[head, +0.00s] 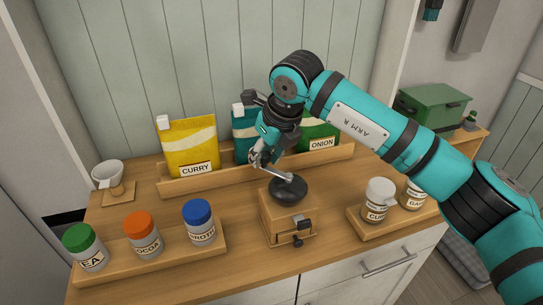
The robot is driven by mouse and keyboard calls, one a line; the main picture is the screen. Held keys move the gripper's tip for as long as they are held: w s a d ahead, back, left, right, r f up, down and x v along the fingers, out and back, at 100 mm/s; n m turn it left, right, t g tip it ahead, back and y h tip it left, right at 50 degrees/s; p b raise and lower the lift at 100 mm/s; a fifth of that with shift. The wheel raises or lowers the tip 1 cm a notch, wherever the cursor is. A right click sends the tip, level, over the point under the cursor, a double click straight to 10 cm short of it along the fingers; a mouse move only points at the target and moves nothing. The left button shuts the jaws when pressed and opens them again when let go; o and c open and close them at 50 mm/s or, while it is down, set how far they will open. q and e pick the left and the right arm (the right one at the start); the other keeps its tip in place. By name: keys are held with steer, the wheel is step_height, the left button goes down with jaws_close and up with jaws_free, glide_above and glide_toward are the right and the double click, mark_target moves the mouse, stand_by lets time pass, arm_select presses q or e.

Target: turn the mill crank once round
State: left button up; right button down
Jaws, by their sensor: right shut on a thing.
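The mill (288,222) is a wooden box with a dark round dome on top and a small drawer front, standing upright on the counter. Its grey crank (273,172) runs from the top of the dome toward the back left. My right gripper (259,158) reaches in from the right and is shut on the outer end of the crank. The gripped end is mostly hidden by the fingers. My left gripper is not in view.
A wooden rack (178,183) behind the mill holds yellow and green pouches. A tray of capped jars (150,259) stands at front left, another tray (372,232) with jars at right. A white cup (109,174) stands at far left.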

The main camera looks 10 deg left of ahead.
steer(key=shift+r, duration=0.1)
steer(key=c, duration=1)
jaws_free()
steer(key=shift+c, duration=0.2)
steer(key=v, duration=1.2)
